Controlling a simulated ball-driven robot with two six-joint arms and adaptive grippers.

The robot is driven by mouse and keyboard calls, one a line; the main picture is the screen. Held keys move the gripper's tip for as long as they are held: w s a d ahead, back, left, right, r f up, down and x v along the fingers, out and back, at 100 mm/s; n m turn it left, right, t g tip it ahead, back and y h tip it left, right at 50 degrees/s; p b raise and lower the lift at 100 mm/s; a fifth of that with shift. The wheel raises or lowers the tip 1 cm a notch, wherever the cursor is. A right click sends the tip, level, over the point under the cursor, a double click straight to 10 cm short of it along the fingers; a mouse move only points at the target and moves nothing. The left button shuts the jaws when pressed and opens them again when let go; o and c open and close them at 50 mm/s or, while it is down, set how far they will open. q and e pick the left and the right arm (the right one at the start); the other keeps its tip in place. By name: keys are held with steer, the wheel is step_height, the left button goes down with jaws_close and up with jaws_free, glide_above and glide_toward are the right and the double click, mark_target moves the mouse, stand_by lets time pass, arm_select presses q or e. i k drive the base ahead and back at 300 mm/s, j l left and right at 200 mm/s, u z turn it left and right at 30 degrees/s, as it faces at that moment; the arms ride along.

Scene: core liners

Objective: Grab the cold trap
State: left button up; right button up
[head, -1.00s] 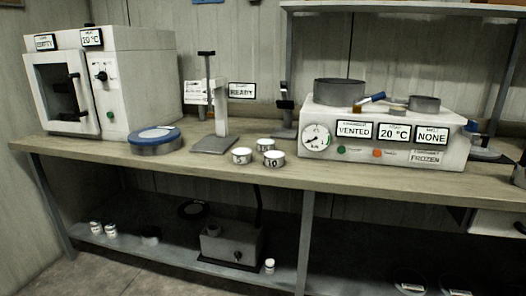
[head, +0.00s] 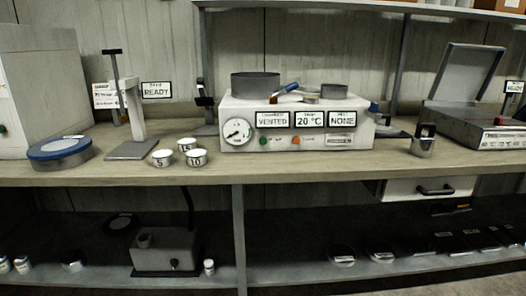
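No object carries a readable label naming it the cold trap, so I cannot tell for sure which one it is. A small metal canister with a dark upright handle (head: 423,142) stands on the bench, right of a white instrument box (head: 240,158). The box has a round gauge and displays reading VENTED, 20 °C and NONE. A dark round pan (head: 255,85) and a smaller grey round dish (head: 334,91) sit on top of the box. Neither of my grippers shows in the head view.
The wooden bench (head: 300,168) runs across the view. Weights marked 5 and 10 (head: 196,158), a blue-rimmed round dish (head: 60,148) and a stand (head: 130,150) are at left. An open-lidded case (head: 470,125) stands at right. A pump-like grey box (head: 165,250) is on the lower shelf.

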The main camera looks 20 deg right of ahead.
mark_target(422, 146)
steer(key=z, duration=1.6)
steer(key=u, duration=0.7)
steer(key=i+l+u, duration=0.15)
steer(key=l+u, duration=0.15)
steer(key=i+l+u, duration=0.15)
steer(key=l+u, duration=0.2)
steer(key=i+l+u, duration=0.1)
steer(key=l+u, duration=0.5)
steer(key=l, duration=0.15)
